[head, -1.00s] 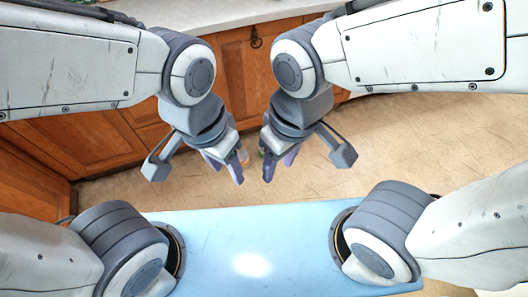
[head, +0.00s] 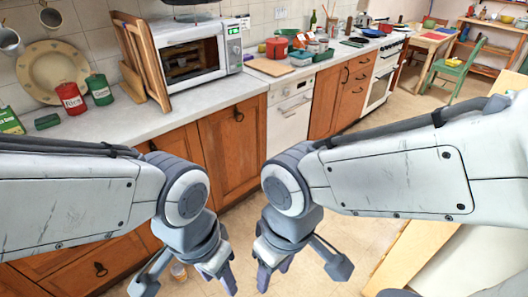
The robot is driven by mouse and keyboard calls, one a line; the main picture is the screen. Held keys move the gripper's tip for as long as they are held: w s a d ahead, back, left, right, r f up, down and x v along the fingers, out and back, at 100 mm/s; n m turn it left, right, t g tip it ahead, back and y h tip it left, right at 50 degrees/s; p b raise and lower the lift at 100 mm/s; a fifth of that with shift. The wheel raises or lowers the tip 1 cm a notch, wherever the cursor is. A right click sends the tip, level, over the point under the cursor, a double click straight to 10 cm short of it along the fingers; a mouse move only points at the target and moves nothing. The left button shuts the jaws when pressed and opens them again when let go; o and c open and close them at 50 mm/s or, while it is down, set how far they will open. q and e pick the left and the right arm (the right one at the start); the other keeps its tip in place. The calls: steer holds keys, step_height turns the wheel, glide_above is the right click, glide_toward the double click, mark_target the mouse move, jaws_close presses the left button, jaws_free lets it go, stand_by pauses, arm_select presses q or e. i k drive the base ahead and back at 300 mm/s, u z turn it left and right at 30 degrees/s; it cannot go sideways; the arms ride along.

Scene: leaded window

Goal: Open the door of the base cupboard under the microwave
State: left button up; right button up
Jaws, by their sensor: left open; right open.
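The microwave (head: 190,58), white with a dark glass door, stands on the counter. Below it are wooden base cupboard fronts. One door (head: 230,155) under its right part is closed and has a dark ring handle (head: 239,114). Another wooden front (head: 180,142) is to its left, with a handle (head: 152,146), and is partly hidden by my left arm. My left gripper (head: 220,276) is open and empty, pointing down in front of the cupboards. My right gripper (head: 273,270) is open and empty beside it, apart from the doors.
A white dishwasher-like front (head: 290,120) is right of the cupboard door, then more wooden fronts (head: 345,92) and a white stove (head: 381,78). Floor (head: 330,160) in front of the cupboards is clear.

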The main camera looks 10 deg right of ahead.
mark_target(233, 139)
steer(key=i, duration=1.05)
steer(key=u, duration=0.55)
